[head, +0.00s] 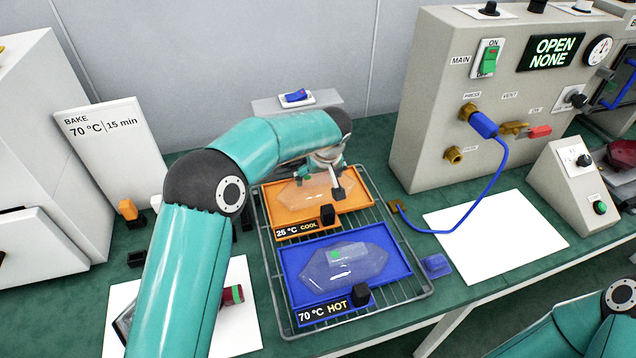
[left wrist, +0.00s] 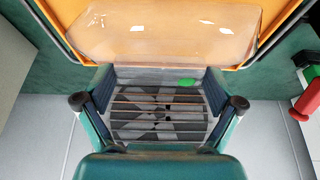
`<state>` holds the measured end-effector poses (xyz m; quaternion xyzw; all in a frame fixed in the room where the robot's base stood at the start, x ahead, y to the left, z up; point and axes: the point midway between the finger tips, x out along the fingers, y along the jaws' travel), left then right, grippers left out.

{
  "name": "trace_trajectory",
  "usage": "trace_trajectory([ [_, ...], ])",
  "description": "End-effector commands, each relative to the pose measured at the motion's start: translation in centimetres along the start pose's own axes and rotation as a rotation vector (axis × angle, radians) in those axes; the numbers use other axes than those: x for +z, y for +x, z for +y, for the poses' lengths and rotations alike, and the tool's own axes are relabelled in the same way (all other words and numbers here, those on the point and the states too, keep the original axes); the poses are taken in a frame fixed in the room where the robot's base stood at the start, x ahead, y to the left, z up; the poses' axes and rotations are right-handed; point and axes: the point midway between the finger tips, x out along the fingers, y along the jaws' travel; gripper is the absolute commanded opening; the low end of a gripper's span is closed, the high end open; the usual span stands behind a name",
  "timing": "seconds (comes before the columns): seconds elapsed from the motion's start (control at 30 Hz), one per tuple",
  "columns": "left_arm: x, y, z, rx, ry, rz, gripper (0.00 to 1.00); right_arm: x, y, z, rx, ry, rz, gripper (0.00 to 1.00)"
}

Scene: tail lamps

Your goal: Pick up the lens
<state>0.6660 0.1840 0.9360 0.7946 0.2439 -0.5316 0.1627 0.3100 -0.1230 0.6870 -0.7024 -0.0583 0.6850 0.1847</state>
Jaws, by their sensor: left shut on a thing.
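A clear lens (head: 298,191) is at the orange tray (head: 362,187) labelled "25 °C COOL". My left gripper (head: 322,180) reaches over that tray and is shut on the lens. In the left wrist view the clear lens (left wrist: 165,35) spans the top, over orange. My left gripper's fingers (left wrist: 157,105) stand on either side of a clear part with a green mark. I cannot tell whether the lens touches the tray. A second clear lens (head: 345,262) with a green mark lies in the blue tray (head: 398,264) labelled "70 °C HOT". My right gripper is out of view.
Both trays sit on a wire rack (head: 424,280). A blue hose (head: 501,175) runs from the grey machine (head: 420,120) towards the rack. A white sheet (head: 495,235) lies clear on the right. A red cylindrical item (head: 232,294) lies at left, beside my arm.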

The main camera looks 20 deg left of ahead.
Motion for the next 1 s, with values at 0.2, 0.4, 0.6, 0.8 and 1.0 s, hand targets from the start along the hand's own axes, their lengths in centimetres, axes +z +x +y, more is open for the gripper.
trace_trajectory([
  [0.2, -2.1, -5.0, 0.2, 0.006, -0.004, 0.006, 0.57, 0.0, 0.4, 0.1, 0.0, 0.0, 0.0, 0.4],
  [0.4, -4.3, -10.3, 0.2, 0.005, -0.003, 0.005, 0.57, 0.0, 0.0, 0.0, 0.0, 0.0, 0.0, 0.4],
  [0.6, -5.8, -14.1, 0.2, 0.003, -0.001, 0.001, 0.57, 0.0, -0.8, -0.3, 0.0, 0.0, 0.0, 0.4],
  [0.8, -6.5, -15.7, 0.1, 0.001, 0.001, 0.0, 0.57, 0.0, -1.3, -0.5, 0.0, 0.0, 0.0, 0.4],
  [1.0, -6.5, -15.9, 0.1, 0.001, 0.002, 0.0, 0.57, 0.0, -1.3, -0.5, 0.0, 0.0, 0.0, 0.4],
])
